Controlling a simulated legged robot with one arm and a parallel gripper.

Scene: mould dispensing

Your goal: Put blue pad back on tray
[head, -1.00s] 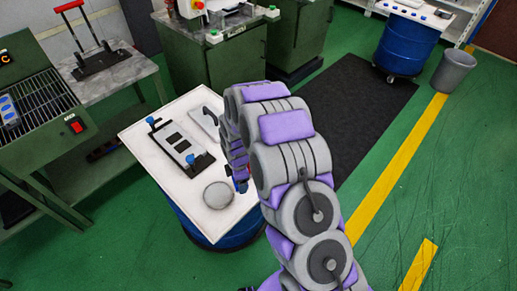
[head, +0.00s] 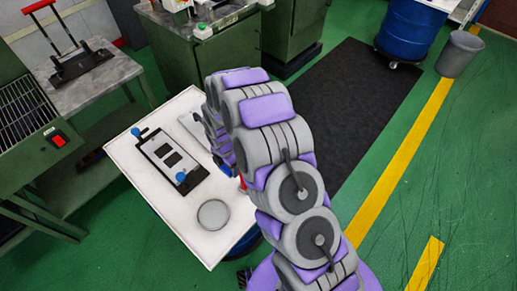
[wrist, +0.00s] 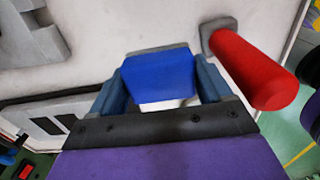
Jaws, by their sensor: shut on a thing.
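In the wrist view my gripper (wrist: 160,80) has its two blue-grey fingers on either side of a blue block-like pad (wrist: 158,77) and is shut on it. A grey edge shows along the pad's far side. The pad is over or close to a white surface; I cannot tell whether it touches it. In the head view a dark plate (head: 155,146) with pale and black rectangles and two blue knobs lies on the white tabletop (head: 150,190); I cannot tell if this plate is the tray. My arm hides the gripper and pad in the head view.
A red handle (wrist: 255,70) on a grey base stands close right of the pad. A round grey disc (head: 213,214) lies near the table's front. A grey bench (head: 90,78) with a red-handled tool stands left. A blue drum (head: 408,32) and grey bin (head: 460,53) stand far right.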

